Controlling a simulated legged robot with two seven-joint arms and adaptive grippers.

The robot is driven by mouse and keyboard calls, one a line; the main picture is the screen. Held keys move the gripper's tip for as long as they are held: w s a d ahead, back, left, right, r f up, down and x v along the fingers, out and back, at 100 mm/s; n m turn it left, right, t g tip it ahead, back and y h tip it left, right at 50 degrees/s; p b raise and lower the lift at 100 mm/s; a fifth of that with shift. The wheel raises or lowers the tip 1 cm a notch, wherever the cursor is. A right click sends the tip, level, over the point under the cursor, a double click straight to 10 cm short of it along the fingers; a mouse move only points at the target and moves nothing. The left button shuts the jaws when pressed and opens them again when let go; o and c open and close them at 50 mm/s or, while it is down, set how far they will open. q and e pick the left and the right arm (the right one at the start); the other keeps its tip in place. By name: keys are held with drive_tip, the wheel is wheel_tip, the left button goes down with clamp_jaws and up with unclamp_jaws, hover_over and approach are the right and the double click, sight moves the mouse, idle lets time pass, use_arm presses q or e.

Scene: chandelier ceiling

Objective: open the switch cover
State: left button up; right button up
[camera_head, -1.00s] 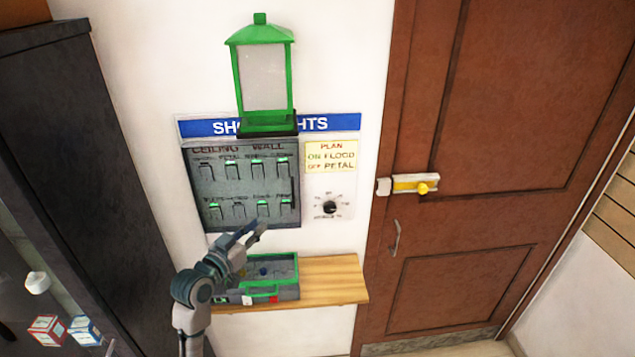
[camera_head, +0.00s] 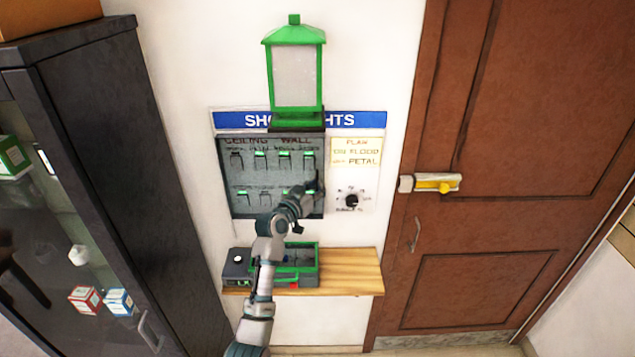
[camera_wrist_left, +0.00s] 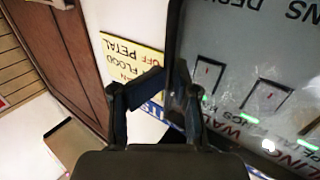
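The switch cover (camera_head: 247,173) is a clear pane with a dark frame over the switch panel under the blue sign. It looks closed, lying over the rows of switches. In the left wrist view the cover (camera_wrist_left: 240,45) fills the upper right, upside down, with its dark edge by my fingertips. My left gripper (camera_head: 314,187) is at the panel's right edge, in its lower half. In the left wrist view the fingertips of this gripper (camera_wrist_left: 170,72) are close together at that edge; whether they clamp it is unclear. My right gripper is out of view.
A green lantern (camera_head: 295,75) stands out above the panel. A rotary knob (camera_head: 351,200) and yellow label (camera_head: 356,152) are to its right. A wooden shelf (camera_head: 350,270) with a green-edged box (camera_head: 300,280) is below. A dark cabinet (camera_head: 120,150) stands left, a brown door (camera_head: 490,130) right.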

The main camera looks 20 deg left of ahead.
use_arm(q)
drive_tip(key=shift+x, duration=0.75)
drive_tip(key=shift+a, duration=0.35)
drive_tip(key=shift+c, duration=0.5)
drive_tip(key=shift+s, duration=0.15)
clamp_jaws()
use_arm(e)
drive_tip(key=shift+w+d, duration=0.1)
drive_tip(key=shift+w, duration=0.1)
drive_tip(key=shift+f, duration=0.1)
